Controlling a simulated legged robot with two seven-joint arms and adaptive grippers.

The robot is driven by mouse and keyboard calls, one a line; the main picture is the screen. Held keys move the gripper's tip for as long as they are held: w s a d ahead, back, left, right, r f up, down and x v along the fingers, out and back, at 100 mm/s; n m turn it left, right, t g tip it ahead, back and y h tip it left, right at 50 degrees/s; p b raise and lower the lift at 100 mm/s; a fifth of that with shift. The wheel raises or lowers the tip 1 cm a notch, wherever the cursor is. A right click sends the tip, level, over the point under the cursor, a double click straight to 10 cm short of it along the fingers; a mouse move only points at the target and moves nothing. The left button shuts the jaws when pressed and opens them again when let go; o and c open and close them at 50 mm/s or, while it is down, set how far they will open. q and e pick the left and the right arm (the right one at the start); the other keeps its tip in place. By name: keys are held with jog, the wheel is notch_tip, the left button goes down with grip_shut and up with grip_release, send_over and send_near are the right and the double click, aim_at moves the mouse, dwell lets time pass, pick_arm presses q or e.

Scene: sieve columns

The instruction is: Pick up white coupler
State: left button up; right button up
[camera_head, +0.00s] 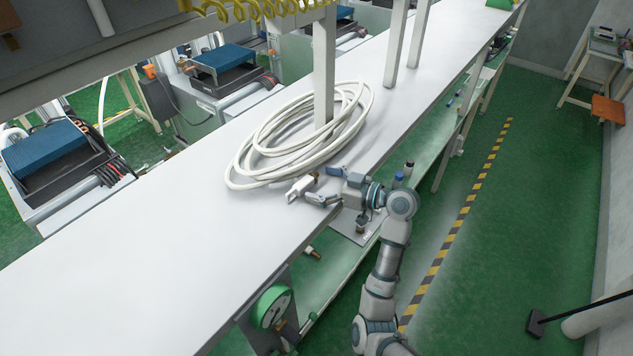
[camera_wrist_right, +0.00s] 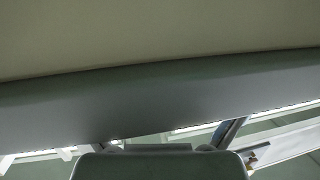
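The white coupler (camera_head: 298,188) lies at the front edge of the white hose coil, on the white table. It has a small brass-coloured end on its right. My right gripper (camera_head: 318,185) reaches in from the right just above the table, its two fingers spread apart. The coupler is at the fingertips, and I cannot tell whether they touch it. In the right wrist view a large blurred beige and grey surface fills most of the picture, and the coupler cannot be made out clearly. My left gripper is not in view.
The white hose coil (camera_head: 262,160) lies around a grey post (camera_head: 324,75) behind the coupler. The long white table (camera_head: 130,265) is bare at the left front. A green round gauge (camera_head: 272,307) is below the table edge. Blue-topped machines (camera_head: 222,58) stand behind.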

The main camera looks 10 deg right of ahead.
jog(key=shift+s+a, duration=0.3)
jog(key=shift+a, duration=0.45)
jog(key=c, duration=0.8)
jog(key=shift+a+r, duration=0.1)
jog(key=shift+c, duration=1.1)
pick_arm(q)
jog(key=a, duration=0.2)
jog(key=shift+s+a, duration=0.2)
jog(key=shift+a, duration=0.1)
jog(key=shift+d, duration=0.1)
